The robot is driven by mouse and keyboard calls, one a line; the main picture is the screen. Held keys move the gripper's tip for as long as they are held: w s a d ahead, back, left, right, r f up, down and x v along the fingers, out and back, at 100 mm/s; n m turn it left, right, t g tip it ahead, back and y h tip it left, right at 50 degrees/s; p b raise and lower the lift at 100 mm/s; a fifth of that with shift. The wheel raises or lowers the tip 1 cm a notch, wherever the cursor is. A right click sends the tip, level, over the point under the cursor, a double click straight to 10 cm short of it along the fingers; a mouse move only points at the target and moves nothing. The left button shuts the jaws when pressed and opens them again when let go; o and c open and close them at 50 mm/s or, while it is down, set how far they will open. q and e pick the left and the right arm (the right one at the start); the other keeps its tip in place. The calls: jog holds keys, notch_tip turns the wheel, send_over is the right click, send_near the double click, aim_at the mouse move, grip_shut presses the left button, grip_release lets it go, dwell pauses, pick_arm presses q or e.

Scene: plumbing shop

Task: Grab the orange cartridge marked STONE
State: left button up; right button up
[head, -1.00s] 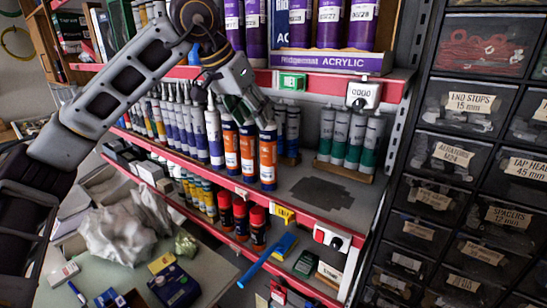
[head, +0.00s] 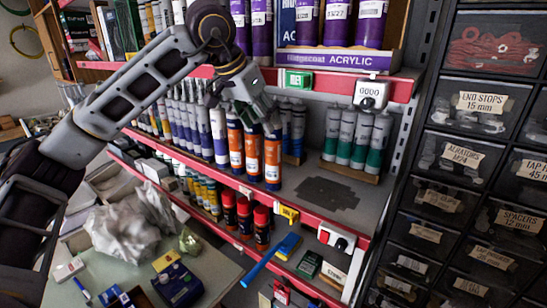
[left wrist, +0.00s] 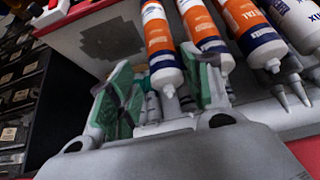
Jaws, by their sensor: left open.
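Three orange cartridges with dark blue lower bands stand upright in a row on the middle shelf: the left one (head: 235,142), the middle one (head: 253,150) and the right one (head: 272,157). Their lettering is too small or cut off, so I cannot tell which is marked STONE. My left gripper (head: 256,108) is open above the row, hiding the cartridges' tops and nozzles. In the left wrist view, my gripper's green-padded fingers (left wrist: 162,90) stand apart. The end orange cartridge (left wrist: 160,40) points its pale nozzle between them, and another orange cartridge (left wrist: 204,32) lies beside the right finger.
White-and-purple tubes (head: 218,135) stand close on the left. Green-based grey tubes (head: 361,138) stand on the right, with a bare dark patch (head: 327,192) in front. Purple acrylic cartridges (head: 308,22) sit on the shelf above. Red-capped cans (head: 245,215) stand below.

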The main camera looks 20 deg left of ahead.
aim_at(272, 144)
pick_arm(q)
jog(key=x, duration=0.5)
pick_arm(e)
jog(key=shift+a+r, duration=0.1)
jog(key=shift+a, duration=0.1)
pick_arm(q)
jog(key=shift+f, duration=0.15)
jog(key=p+x, duration=0.1)
jog(key=x, duration=0.2)
jog(key=shift+a+f, duration=0.1)
jog(key=shift+f, duration=0.1)
jog(key=shift+w+f, duration=0.4)
jog(key=shift+f, duration=0.3)
pick_arm(e)
jog(key=shift+s+a+r, duration=0.35)
jog(key=shift+s+a, duration=0.25)
jog(key=shift+a, duration=0.2)
